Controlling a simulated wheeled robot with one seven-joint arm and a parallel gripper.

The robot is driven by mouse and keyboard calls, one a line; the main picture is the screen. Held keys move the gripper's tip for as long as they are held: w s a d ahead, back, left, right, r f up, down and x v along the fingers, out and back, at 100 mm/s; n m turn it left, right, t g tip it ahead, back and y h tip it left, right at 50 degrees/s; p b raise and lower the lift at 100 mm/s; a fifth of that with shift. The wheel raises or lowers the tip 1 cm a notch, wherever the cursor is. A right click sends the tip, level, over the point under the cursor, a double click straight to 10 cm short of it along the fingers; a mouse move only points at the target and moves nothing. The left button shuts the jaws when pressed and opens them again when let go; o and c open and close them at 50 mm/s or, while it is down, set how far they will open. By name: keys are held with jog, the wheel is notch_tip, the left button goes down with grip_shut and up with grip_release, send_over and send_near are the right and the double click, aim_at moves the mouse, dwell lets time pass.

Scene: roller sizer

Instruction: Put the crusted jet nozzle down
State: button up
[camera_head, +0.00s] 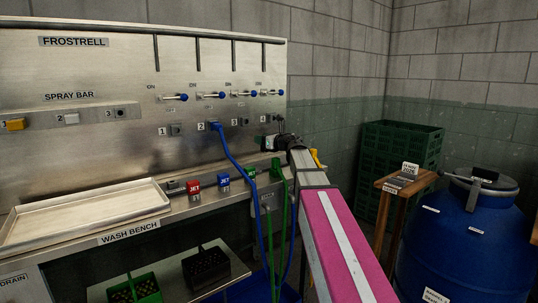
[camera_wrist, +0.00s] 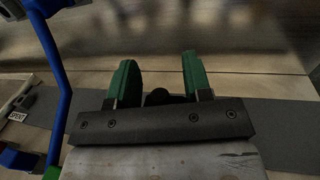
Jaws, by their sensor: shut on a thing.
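My gripper (camera_head: 272,143) is in front of the right end of the steel wall panel, above the wash bench. In the wrist view its two green fingers (camera_wrist: 158,62) stand on either side of a small dark rounded thing (camera_wrist: 156,97), which I take to be the crusted jet nozzle. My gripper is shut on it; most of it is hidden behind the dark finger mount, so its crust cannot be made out. The spray bar (camera_head: 95,117) holds a yellow nozzle (camera_head: 15,125) at one end, a pale one (camera_head: 71,118) in the middle and a dark port (camera_head: 121,113) at 3.
The wash bench carries a shallow steel tray (camera_head: 22,243), a red JET block (camera_head: 194,182) and a blue JET block (camera_head: 223,180). Blue and green hoses (camera_head: 236,165) hang close left of my gripper. A wooden stand (camera_head: 420,180) and blue drum (camera_head: 465,250) stand right.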

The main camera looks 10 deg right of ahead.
jog(key=w+d+f, duration=0.1)
jog(key=d+f, duration=0.1)
jog(key=w+d+f, duration=0.1)
jog(key=d, duration=0.1)
jog(key=shift+w, duration=0.3)
jog(key=shift+f, duration=1.95)
jog(key=shift+f, duration=0.15)
jog(key=o, duration=1)
jog(key=shift+s+d, duration=0.2)
jog(key=shift+s, duration=0.05)
jog(key=v, duration=1.1)
jog(key=shift+s+d, duration=0.15)
jog(key=shift+d, duration=0.05)
